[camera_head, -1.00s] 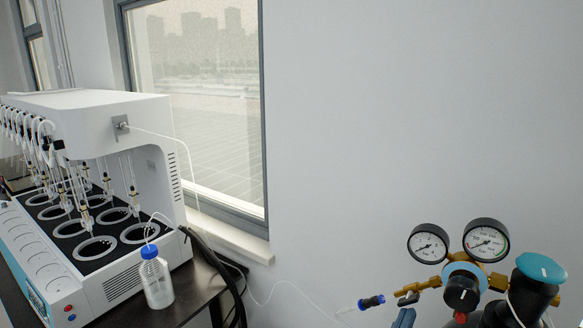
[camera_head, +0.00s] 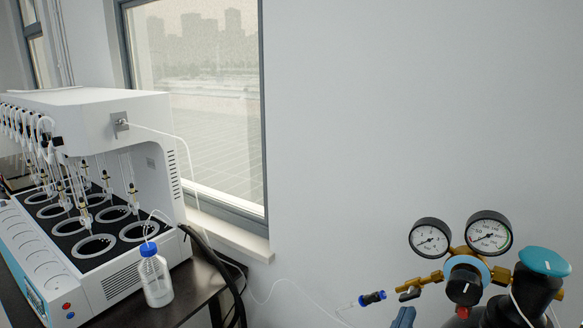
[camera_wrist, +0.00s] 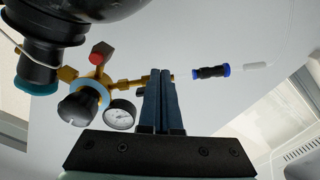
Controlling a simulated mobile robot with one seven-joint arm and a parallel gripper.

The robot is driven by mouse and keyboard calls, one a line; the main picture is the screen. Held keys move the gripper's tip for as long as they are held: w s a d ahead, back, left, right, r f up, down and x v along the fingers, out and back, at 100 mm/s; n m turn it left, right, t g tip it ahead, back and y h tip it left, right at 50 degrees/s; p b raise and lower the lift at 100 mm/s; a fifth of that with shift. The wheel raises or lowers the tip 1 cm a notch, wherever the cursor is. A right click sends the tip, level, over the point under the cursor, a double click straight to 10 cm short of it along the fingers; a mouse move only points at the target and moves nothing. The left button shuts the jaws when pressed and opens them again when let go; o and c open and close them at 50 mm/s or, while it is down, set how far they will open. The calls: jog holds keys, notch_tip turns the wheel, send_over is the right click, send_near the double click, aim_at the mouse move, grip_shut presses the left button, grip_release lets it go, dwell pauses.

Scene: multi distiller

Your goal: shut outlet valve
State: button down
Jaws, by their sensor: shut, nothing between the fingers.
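A gas regulator with brass fittings, two round gauges (camera_head: 489,235) and a black knob (camera_head: 465,287) sits at the lower right in the head view. Its outlet valve (camera_head: 409,293) has a small black handle on the brass outlet pipe, left of the knob. My gripper (camera_head: 404,314) shows only as a blue-grey tip just below that valve. In the wrist view my gripper (camera_wrist: 160,73) has its two fingers together and empty, their tips overlapping the brass outlet pipe (camera_wrist: 130,82). The fingers hide most of the valve, and I cannot tell whether they touch it.
A gas cylinder valve with a teal cap (camera_head: 544,262) stands right of the regulator. A blue-and-black hose connector (camera_head: 372,298) lies left of the outlet. A white distiller (camera_head: 90,190) and blue-capped bottle (camera_head: 154,276) stand on the dark bench at left.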

jog(key=v, duration=0.6)
jog(key=shift+b, duration=0.45)
jog(key=w+d+p, duration=0.3)
jog(key=d+p, duration=0.2)
jog(key=p, duration=0.2)
jog(key=shift+w+d+r, duration=0.2)
jog(key=shift+w+r, duration=0.1)
jog(key=shift+r, duration=0.15)
jog(key=shift+w+a+r, duration=0.25)
jog(key=shift+a+r, duration=0.1)
jog(key=shift+a, duration=0.1)
dwell(1.2)
jog(key=shift+w+a+f+b, duration=0.35)
jog(key=shift+f+b, duration=0.1)
jog(key=shift+b, duration=1.3)
jog(key=shift+w+a+b, duration=0.1)
jog(key=shift+a+b, duration=0.2)
jog(key=shift+b, duration=0.35)
